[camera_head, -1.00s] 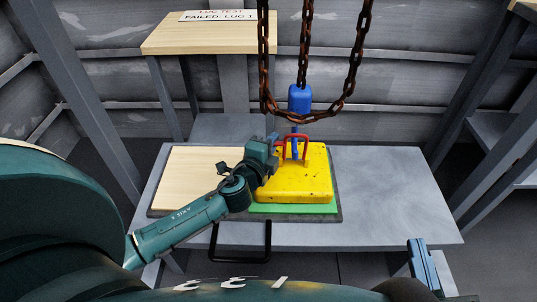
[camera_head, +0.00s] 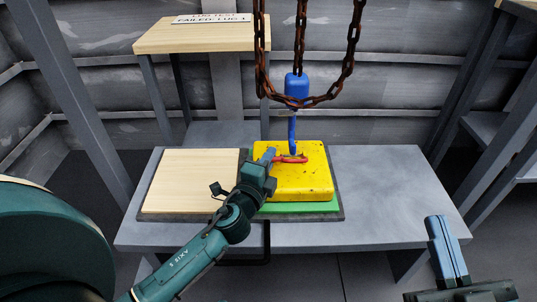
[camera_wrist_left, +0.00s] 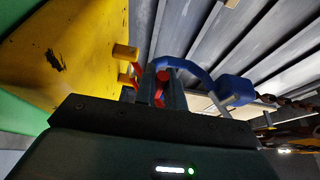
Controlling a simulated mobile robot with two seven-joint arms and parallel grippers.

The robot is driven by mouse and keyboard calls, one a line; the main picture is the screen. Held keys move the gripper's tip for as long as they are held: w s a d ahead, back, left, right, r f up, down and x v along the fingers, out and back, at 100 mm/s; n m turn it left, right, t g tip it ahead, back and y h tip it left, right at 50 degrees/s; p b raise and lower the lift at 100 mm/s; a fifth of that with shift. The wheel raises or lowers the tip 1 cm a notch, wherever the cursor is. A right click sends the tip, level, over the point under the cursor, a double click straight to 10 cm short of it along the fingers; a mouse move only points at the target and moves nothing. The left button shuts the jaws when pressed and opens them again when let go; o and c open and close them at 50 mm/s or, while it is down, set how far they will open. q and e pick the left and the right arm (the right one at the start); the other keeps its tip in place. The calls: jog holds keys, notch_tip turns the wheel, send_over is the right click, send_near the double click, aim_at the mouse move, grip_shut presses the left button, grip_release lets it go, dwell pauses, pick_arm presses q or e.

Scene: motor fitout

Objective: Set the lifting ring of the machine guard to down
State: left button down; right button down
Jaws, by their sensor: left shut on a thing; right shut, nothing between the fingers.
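The machine guard (camera_head: 308,183) is a yellow, scuffed block lying on a green sheet on the bench. Its red lifting ring (camera_head: 291,160) shows as a low, flat bar close to the top face in the head view. My left gripper (camera_head: 271,157) is shut on the ring at its left side. In the left wrist view the ring's red (camera_wrist_left: 160,88) shows between the fingers, and the yellow guard (camera_wrist_left: 75,50) is at left. The blue hook (camera_head: 292,130) hangs with its tip beside the ring; whether they touch is unclear. My right gripper (camera_head: 447,250) is shut and empty at lower right.
Rusty chains (camera_head: 300,100) hang above the guard with the blue hook block (camera_head: 296,86). A bare wooden board (camera_head: 190,182) lies left of the guard on the grey bench (camera_head: 390,190). The bench is clear at right. A raised wooden shelf (camera_head: 200,36) carries a sign behind.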

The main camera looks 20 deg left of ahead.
pick_arm(q)
jog(key=shift+s+d+f+b, duration=0.15)
jog(key=shift+s+f+b, duration=0.2)
jog(key=shift+f, duration=0.45)
jog(key=c, duration=1.5)
grip_release()
jog(key=shift+r, duration=0.1)
